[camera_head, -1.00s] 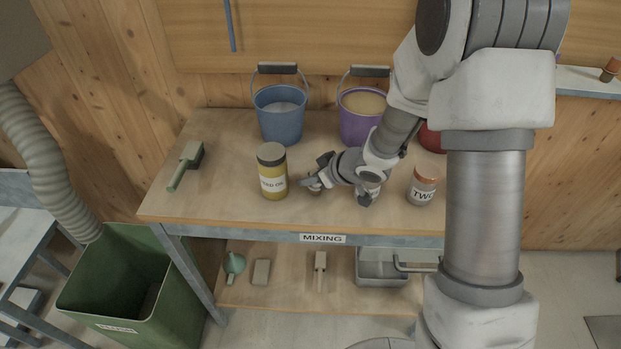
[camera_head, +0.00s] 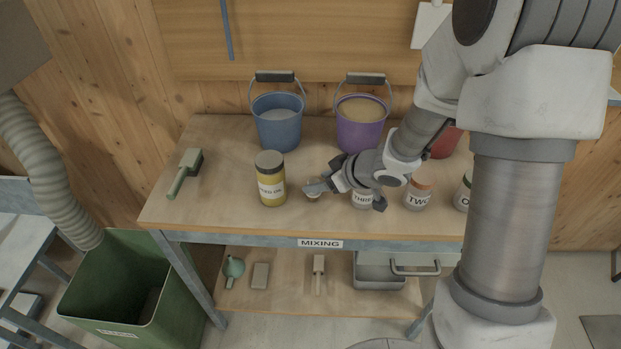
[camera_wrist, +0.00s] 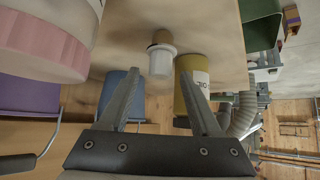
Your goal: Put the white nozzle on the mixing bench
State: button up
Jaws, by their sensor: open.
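The white nozzle (camera_wrist: 160,64), a small white piece with a collar and a brown end, is on the mixing bench (camera_head: 225,215), close to the yellow oil jar. In the head view the nozzle (camera_head: 314,195) is partly covered by my gripper (camera_head: 322,181). My gripper is open and empty. In the wrist view its two fingers (camera_wrist: 158,80) are spread, with the nozzle showing in the gap just beyond the tips. I see no finger closed on the nozzle.
The yellow oil jar (camera_head: 271,182) stands just left of my gripper. Jars THREE (camera_head: 362,199) and TWO (camera_head: 418,194) stand to the right. Blue (camera_head: 279,125) and purple (camera_head: 360,128) buckets stand behind. A green brush (camera_head: 186,170) lies at left, with clear bench front-left.

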jog(key=d+r+h, duration=0.1)
jog(key=d+r, duration=0.2)
jog(key=d+r+m+t+h+p, duration=0.1)
jog(key=d+r, duration=0.2)
jog(key=r, duration=0.1)
jog(key=d+r+t+h, duration=0.1)
jog(key=d+r, duration=0.2)
jog(key=r, duration=0.1)
jog(key=shift+s+d+r+m+h+p, duration=0.1)
jog(key=shift+s+m+h+p, duration=0.2)
jog(key=shift+m+p, duration=0.1)
jog(key=s+d+r+m+h, duration=0.5)
jog(key=s+d+r+m, duration=0.25)
jog(key=s+r, duration=0.5)
jog(key=s+a+g+y, duration=0.2)
jog(key=s+a, duration=0.2)
jog(key=s, duration=0.6)
jog(key=shift+f+g, duration=0.15)
jog(key=shift+g, duration=0.15)
jog(key=shift+a, duration=0.1)
